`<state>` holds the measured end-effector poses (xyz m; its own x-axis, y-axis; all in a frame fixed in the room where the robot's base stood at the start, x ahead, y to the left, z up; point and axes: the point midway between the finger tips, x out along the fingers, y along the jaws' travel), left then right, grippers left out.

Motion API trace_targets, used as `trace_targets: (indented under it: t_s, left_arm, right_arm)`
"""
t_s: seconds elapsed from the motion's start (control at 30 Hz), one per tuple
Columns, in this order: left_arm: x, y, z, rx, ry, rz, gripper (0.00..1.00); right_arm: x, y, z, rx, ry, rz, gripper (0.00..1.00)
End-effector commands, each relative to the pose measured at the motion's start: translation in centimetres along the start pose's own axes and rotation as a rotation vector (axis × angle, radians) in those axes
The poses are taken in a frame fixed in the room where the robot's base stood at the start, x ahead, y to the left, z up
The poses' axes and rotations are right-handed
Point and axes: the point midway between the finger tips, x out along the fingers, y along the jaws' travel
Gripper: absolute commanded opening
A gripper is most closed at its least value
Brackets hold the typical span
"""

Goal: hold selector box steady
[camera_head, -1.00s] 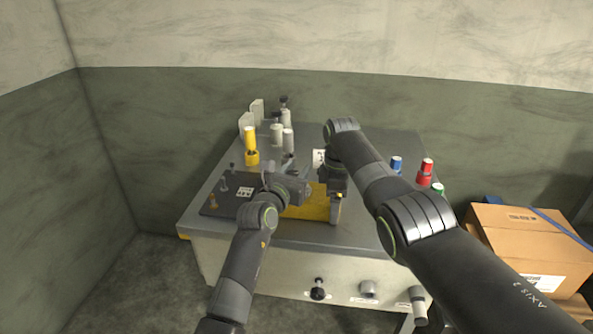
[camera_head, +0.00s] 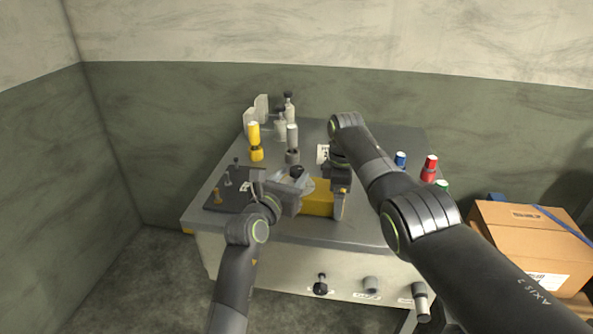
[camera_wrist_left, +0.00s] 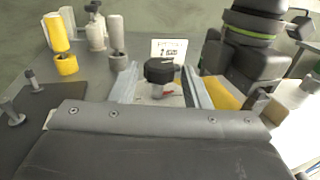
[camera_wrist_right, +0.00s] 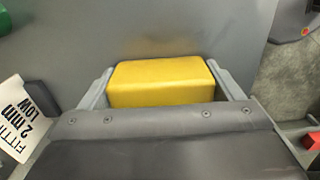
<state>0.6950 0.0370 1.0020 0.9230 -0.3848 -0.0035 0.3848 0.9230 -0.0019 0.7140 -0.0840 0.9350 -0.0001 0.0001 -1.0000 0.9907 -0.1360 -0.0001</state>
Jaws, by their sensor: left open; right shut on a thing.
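The yellow selector box (camera_head: 317,198) sits on the grey bench top. It also shows in the right wrist view (camera_wrist_right: 160,82), between the two fingers of my right gripper (camera_head: 341,201), which is shut on it. My left gripper (camera_wrist_left: 160,86) is open, at the left of the yellow body. A black knob (camera_wrist_left: 159,70) on a clear stem stands between its spread fingers, with a visible gap on each side. The knob shows in the head view too (camera_head: 296,171). My left gripper hides the box's left part, so I cannot tell how the knob joins it.
A white printed card (camera_wrist_left: 169,49) stands behind the knob. A yellow cylinder (camera_head: 255,141) and grey fittings (camera_head: 292,142) stand at the back left. A dark plate with small pegs (camera_head: 228,184) lies left. Blue, red (camera_head: 429,168) and green caps stand right; a cardboard box (camera_head: 525,240) is beyond.

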Motion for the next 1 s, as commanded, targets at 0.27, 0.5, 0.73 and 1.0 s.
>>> trace_targets:
  t_s: [0.27,0.5,0.73,1.0]
  left_arm:
    - [-2.0,0.0,0.0,-0.001,0.000,0.000,0.43]
    - [-2.0,0.0,0.0,-0.001,0.000,0.000,0.43]
    - [-2.0,0.3,-0.2,-0.012,0.001,-0.014,0.55]
    - [-2.2,2.9,-1.1,-0.116,0.003,-0.119,0.55]
  right_arm:
    - [0.0,0.0,0.0,-0.001,0.000,0.000,0.46]
    - [0.0,0.0,0.0,-0.001,0.000,0.000,0.46]
    - [0.0,0.0,0.0,-0.001,0.000,0.000,0.46]
    - [0.0,0.0,0.0,0.000,0.000,0.000,0.46]
